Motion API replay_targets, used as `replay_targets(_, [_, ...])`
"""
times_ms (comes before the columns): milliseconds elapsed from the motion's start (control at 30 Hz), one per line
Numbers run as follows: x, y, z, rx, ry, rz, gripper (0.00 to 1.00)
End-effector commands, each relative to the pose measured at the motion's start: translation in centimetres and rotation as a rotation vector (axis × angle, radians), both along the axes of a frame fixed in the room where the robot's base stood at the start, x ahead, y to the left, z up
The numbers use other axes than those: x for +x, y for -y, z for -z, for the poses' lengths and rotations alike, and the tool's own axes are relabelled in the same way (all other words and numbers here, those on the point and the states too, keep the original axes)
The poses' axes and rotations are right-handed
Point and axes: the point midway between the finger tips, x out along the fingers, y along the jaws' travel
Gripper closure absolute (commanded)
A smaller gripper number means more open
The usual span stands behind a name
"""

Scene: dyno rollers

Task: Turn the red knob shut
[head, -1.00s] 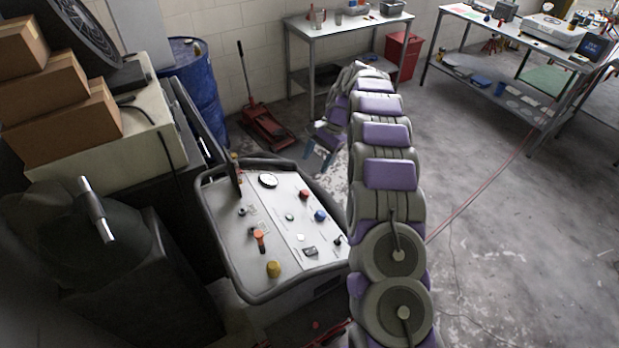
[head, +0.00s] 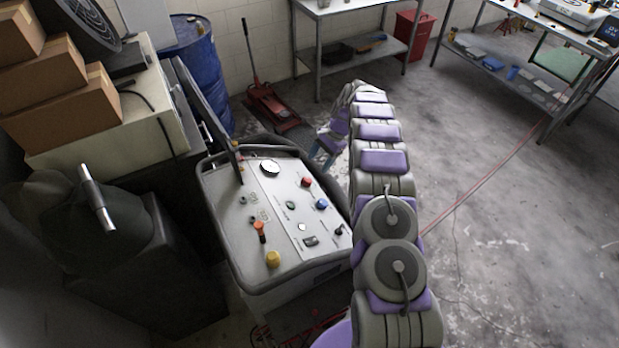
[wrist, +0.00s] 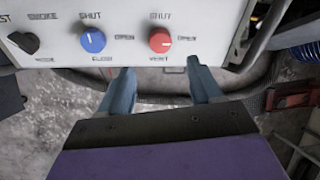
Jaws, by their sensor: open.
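The red knob (wrist: 160,41) is on the white control panel in the wrist view, with "SHUT" printed above it and "VENT" below. Its white pointer line is tilted on its face. In the head view the red knob (head: 306,182) sits near the panel's right edge. My gripper (wrist: 162,80) is open and empty, its two fingers reaching toward the panel's lower edge, below the red knob and apart from it. In the head view my gripper (head: 322,157) is beyond the panel's right side, partly hidden by my arm.
A blue knob (wrist: 92,40) and a black knob (wrist: 24,42) are left of the red knob. The console panel (head: 273,222) also bears a gauge, an orange lever and a yellow knob. A red floor jack (head: 270,105) stands behind. Open floor lies right.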

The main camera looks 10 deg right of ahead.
Motion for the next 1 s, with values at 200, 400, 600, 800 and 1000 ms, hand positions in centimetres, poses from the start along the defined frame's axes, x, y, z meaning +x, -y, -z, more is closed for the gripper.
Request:
replay_targets(200, [-0.4, -2.0, 4.1, -0.001, -0.004, -0.002, 0.35])
replay_targets(400, [-0.6, -3.3, 6.7, -0.001, -0.002, -0.003, 0.35])
replay_targets(600, [-0.6, -3.7, 8.1, -0.001, 0.000, -0.002, 0.35])
replay_targets(800, [-0.6, -3.7, 8.2, -0.001, 0.001, -0.001, 0.35])
replay_targets(1000, [-0.6, -3.8, 8.2, -0.001, 0.000, -0.001, 0.44])
